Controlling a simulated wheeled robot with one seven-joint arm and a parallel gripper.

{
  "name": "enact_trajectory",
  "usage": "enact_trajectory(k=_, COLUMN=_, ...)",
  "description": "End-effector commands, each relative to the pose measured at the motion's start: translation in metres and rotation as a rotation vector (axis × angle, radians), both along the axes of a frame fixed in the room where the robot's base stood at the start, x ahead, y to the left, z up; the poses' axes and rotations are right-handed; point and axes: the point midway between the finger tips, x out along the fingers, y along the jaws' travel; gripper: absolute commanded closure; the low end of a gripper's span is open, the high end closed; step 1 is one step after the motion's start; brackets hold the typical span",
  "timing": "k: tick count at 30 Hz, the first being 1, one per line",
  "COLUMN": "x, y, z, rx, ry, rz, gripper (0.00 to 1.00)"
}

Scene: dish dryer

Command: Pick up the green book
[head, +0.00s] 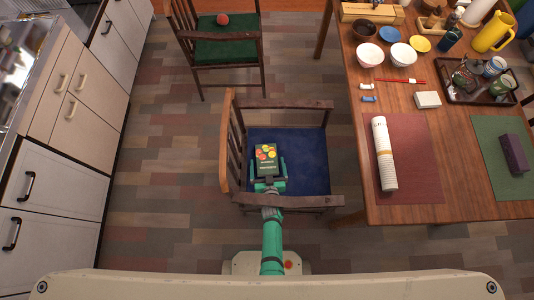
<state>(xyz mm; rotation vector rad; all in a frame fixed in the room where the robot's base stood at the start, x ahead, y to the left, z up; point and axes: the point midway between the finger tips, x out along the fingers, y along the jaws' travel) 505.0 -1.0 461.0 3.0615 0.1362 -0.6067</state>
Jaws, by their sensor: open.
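The green book (265,155) is dark green with red and yellow round shapes on its cover. It lies on or just above the blue seat (306,148) of a wooden chair, toward the seat's left side. My gripper (267,180) is at the near end of the book, with one finger at each side of it. The jaws are open. Whether the fingers touch the book is too small to tell.
The chair's backrest (229,140) and armrests (290,104) surround the seat. A wooden table (405,205) with bowls, a rolled mat (384,153) and a tray (458,94) stands at right. Cabinets (60,185) line the left. A green-seated chair (222,49) holds a red ball. Floor between is clear.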

Motion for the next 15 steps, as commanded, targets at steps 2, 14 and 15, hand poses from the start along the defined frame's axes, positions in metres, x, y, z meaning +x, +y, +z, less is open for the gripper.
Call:
enact_trajectory(k=2, x=0.0071, y=0.0001, z=-0.0037, rx=0.000, ry=0.001, rz=-0.001, gripper=0.00)
enact_trajectory(k=14, x=0.0126, y=0.0003, z=-0.0065, rx=0.000, ry=0.001, rz=-0.002, gripper=0.10)
enact_trajectory(k=15, x=0.0126, y=0.0003, z=-0.0064, rx=0.000, ry=0.001, rz=-0.002, gripper=0.19)
